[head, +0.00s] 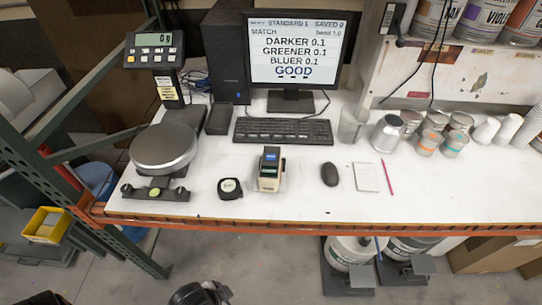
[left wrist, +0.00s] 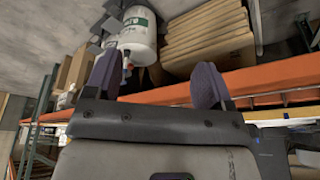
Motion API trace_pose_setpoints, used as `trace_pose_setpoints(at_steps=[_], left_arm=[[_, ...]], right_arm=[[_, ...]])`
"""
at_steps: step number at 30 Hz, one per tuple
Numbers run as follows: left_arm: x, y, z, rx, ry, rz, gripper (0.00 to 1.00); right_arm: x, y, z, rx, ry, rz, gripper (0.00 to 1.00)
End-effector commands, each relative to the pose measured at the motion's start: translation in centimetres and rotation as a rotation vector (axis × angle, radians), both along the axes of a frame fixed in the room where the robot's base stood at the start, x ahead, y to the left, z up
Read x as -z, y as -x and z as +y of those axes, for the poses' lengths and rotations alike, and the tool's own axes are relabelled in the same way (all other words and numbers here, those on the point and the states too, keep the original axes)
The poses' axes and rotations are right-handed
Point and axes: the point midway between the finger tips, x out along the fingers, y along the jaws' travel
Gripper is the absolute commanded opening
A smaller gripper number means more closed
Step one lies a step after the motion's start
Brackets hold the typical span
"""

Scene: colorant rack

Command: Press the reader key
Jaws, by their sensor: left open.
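The reader (head: 270,170) appears to be the small beige handheld device with a dark top and a small blue screen. The reader is not seen in the left wrist view. My right gripper is not seen.
The monitor (head: 298,50) reads "MATCH" and "GOOD". A tape measure (head: 230,188) lies left of the reader, a mouse (head: 329,174) right. A scale (head: 163,149) stands at the left; cans (head: 387,134) and cups stand at the right. The orange beam (head: 300,224) edges the bench.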

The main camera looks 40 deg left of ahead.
Motion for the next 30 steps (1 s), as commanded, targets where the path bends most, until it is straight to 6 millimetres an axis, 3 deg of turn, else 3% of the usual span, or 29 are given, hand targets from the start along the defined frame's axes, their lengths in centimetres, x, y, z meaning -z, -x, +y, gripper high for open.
trace_pose_setpoints(at_steps=[2, 23, 30], left_arm=[[0.00, 0.00, 0.00, 0.000, 0.000, 0.000, 0.68], [0.00, -0.01, 0.00, 0.000, 0.000, 0.000, 0.01], [0.00, 0.00, 0.00, 0.000, 0.000, 0.000, 0.00]], right_arm=[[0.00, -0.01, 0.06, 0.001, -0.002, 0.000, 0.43], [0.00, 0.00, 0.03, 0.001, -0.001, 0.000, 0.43], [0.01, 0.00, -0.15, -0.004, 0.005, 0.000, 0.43]])
